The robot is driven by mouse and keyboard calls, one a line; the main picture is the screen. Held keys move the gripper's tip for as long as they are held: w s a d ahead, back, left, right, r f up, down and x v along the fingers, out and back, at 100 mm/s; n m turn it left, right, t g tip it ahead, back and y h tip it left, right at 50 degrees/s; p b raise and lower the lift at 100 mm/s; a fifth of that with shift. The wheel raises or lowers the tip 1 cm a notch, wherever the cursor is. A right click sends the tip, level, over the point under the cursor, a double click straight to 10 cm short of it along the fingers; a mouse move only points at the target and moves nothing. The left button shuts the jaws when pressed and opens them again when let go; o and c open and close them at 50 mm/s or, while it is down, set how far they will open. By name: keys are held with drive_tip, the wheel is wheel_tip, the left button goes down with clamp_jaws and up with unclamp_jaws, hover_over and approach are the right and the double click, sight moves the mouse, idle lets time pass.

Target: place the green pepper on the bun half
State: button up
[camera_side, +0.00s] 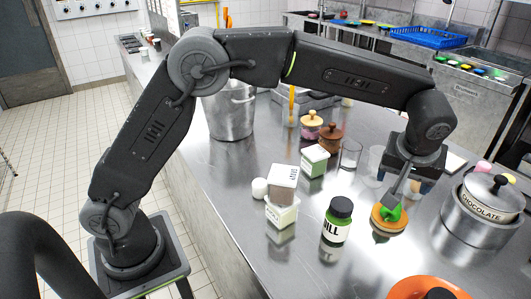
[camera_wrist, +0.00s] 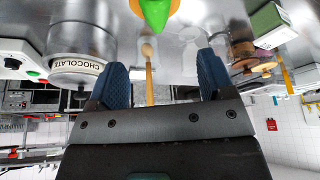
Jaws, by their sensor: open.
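The green pepper (camera_side: 391,213) lies on top of the round orange-brown bun half (camera_side: 378,224) in the side view. My gripper (camera_side: 399,193) is just above the pepper, tilted down toward it; one finger overlaps the pepper in this view, so contact cannot be told. In the wrist view the pepper (camera_wrist: 155,11) shows at the top edge, with a strip of the bun half (camera_wrist: 175,5) behind it. My gripper's blue fingers (camera_wrist: 162,78) are spread wide there, with nothing held between them.
A chocolate pot (camera_side: 482,208) stands right of the bun half. A dill jar (camera_side: 337,220) and stacked boxes (camera_side: 282,192) stand to its left. An orange plate (camera_side: 428,289) lies at the front. Glasses (camera_side: 350,154) and lidded jars (camera_side: 311,125) stand behind.

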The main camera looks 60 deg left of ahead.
drive_tip(key=s+a+r+m+h, duration=0.1)
drive_tip(key=s+a+r+m, duration=0.2)
drive_tip(key=s+a+r, duration=0.75)
drive_tip(key=s+a+f+m+t, duration=0.1)
drive_tip(key=s+a+f, duration=0.2)
drive_tip(key=s, duration=0.6)
drive_tip(key=s+a+f+m+h, duration=0.1)
drive_tip(key=s+a+f+m, duration=0.1)
drive_tip(key=s+a, duration=0.3)
drive_tip(key=s, duration=0.4)
drive_tip(key=shift+s+a+f+t, duration=0.15)
drive_tip(key=shift+s+f+t, duration=0.1)
drive_tip(key=shift+f+t, duration=0.15)
